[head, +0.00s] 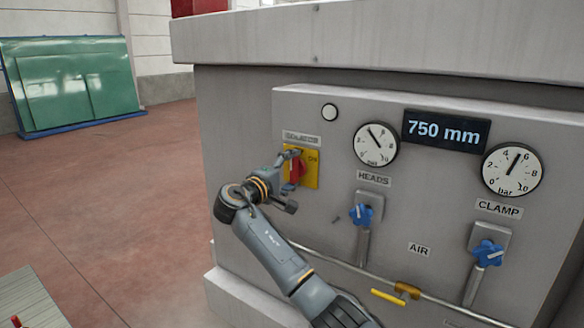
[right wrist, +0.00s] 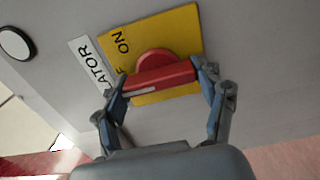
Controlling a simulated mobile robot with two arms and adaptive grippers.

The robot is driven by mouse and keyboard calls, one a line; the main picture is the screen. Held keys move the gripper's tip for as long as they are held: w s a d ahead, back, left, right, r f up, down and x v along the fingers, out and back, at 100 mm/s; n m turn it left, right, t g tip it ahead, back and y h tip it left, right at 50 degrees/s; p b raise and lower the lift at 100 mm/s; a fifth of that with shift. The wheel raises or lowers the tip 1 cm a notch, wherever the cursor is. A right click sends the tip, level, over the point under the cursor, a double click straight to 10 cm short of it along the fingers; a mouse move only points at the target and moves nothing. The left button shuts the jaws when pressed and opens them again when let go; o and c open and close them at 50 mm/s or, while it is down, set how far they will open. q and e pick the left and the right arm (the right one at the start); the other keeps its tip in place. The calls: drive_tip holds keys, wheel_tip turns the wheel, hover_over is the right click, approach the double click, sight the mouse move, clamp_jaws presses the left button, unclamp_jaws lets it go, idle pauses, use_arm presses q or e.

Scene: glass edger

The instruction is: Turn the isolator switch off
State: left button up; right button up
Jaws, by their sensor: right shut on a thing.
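The isolator switch is a red rotary handle (head: 296,170) on a yellow plate (head: 312,170), below a label on the grey machine panel. In the right wrist view the red handle (right wrist: 158,78) lies across the yellow plate (right wrist: 180,40), between the fingers. "ON" shows on the plate; the other marking is partly hidden by the handle. My right gripper (head: 288,165) is at the switch, and in the right wrist view its two fingers (right wrist: 158,82) are closed on the two ends of the handle. My left gripper is in neither view.
To the right are dials, a "750 mm" display (head: 446,131), a blue HEADS knob (head: 362,214), a blue CLAMP knob (head: 488,253) and a yellow AIR lever (head: 388,297) on a pipe. Green glass sheets (head: 70,85) stand far left. The floor between is clear.

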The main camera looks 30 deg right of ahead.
idle(0.4)
drive_tip(key=o, duration=1.2)
drive_tip(key=shift+a, duration=0.1)
drive_tip(key=v, duration=1.1)
drive_tip(key=shift+s+a+f, duration=0.1)
drive_tip(key=shift+s+a, duration=0.1)
drive_tip(key=shift+a, duration=0.15)
